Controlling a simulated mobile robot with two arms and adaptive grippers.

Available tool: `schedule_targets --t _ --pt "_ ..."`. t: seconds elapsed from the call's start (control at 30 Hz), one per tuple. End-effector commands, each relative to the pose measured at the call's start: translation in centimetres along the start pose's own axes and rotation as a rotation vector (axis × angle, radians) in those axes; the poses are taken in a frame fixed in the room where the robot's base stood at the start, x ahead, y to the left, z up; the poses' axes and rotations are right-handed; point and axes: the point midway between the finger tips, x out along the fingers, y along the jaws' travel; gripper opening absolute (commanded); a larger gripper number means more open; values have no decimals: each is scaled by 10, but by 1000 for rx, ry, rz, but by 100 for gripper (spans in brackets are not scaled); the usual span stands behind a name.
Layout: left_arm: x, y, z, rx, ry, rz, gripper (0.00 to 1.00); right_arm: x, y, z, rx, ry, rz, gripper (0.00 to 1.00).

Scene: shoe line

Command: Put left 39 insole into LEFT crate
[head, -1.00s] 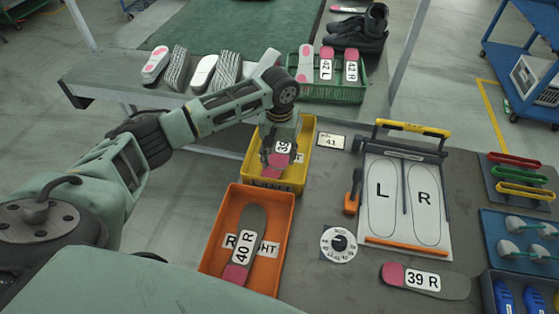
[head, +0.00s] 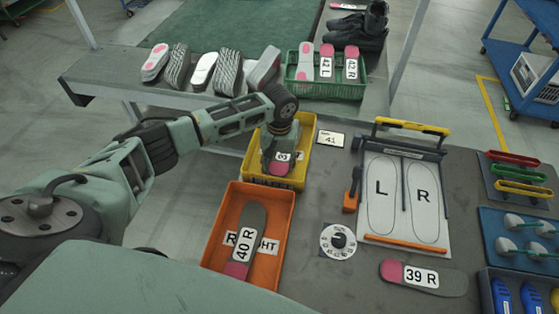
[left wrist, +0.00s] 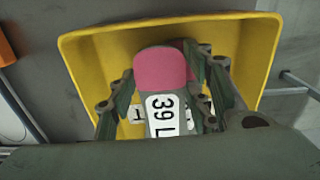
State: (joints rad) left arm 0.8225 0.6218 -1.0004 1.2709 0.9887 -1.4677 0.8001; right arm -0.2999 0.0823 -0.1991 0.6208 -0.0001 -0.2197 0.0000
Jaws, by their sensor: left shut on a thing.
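The left 39 insole (left wrist: 163,70), grey with a pink end and a white "39 L" label, is between the fingers of my left gripper (left wrist: 165,98) in the left wrist view. In the head view the gripper (head: 277,158) is over the yellow crate (head: 310,130), and the insole's pink end (head: 281,169) shows below it. The yellow crate (left wrist: 88,48) surrounds the insole in the wrist view. A second pink patch shows behind the insole. Most of the crate's label is hidden. My right gripper is not in view.
An orange crate (head: 214,238) marked RIGHT holds a 40 R insole (head: 247,238). A 39 R insole (head: 424,279) lies on the table, near a dial (head: 338,241) and an L/R board (head: 404,198). A green crate (head: 325,89) with insoles stands at the back.

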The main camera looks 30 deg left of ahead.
Motion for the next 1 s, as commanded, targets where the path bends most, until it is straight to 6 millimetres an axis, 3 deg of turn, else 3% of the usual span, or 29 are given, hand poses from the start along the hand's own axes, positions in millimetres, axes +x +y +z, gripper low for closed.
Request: schedule_targets --t 0.03,0.07,0.27,0.67,0.77,1.0 --pt "0 0 0 0 1 1 24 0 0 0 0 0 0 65" --pt "0 0 0 0 1 0 47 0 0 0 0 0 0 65" --pt "0 0 0 0 1 0 64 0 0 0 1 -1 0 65" --pt "-7 -1 -1 1 3 0 64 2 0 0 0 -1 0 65" --pt "-21 0 -1 1 4 2 64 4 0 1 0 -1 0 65" --pt "-74 0 -2 1 5 2 64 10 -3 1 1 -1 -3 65"
